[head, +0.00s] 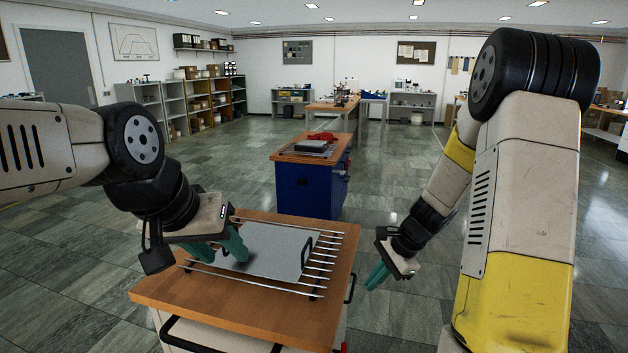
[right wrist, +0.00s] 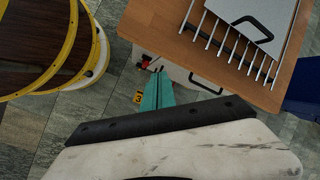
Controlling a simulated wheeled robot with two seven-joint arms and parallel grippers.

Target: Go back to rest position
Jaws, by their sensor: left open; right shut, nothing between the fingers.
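My left gripper (head: 236,247) is over the wooden cart top (head: 215,305), its teal fingers spread apart above a grey metal plate (head: 270,247). No object shows between them. The plate has dark handles and lies on a rack of metal rods (head: 318,262) on the cart. I cannot tell whether the left fingers touch the plate. My right gripper (head: 376,278) hangs to the right of the cart, over the floor, with its teal fingers together and empty. In the right wrist view its shut fingers (right wrist: 158,92) point toward the cart's side, below the plate and rods.
A blue cabinet (head: 305,190) with a wooden top stands behind the cart, with a dark device (head: 312,147) and a red item on it. Shelves (head: 190,103) line the left wall. A workbench (head: 330,107) stands farther back.

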